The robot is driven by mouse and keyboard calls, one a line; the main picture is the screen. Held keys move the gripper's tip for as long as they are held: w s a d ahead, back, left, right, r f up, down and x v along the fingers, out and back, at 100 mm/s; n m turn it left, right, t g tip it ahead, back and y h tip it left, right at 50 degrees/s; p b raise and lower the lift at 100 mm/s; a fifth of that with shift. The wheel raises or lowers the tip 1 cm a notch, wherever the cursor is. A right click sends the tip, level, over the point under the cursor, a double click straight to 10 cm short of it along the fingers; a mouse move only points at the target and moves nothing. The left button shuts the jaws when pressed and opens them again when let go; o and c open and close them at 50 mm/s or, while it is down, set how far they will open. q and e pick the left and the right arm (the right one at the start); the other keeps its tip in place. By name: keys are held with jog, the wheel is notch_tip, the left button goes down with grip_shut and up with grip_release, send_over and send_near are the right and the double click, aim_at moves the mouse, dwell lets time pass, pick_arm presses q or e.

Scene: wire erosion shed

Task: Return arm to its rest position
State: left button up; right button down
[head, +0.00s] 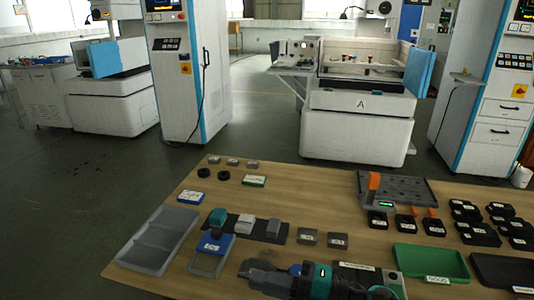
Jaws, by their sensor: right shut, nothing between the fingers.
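My right gripper (252,268) shows at the bottom middle of the head view, with my right arm coming in from the lower right. Its fingers point left and are shut with nothing between them. My left gripper and left arm are not in view.
A grey divided tray (157,240) lies at the table's left edge. A grey rack (400,188), several black boxes (466,212) and a green bin (430,262) are right.

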jog(key=d+f+m+t+h, duration=0.7)
jog(key=d+m+t+h, duration=0.35)
jog(key=m, duration=0.85)
jog(key=s+d+f+m+g+h, duration=0.4)
jog(key=s+d+f+m, duration=0.3)
jog(key=s+f, duration=0.3)
notch_tip(320, 180, down, 2)
jog(key=shift+d+f+m+g+h, duration=0.1)
jog(key=shift+d+m+g+h, duration=0.2)
jog(key=shift+m+h, duration=0.4)
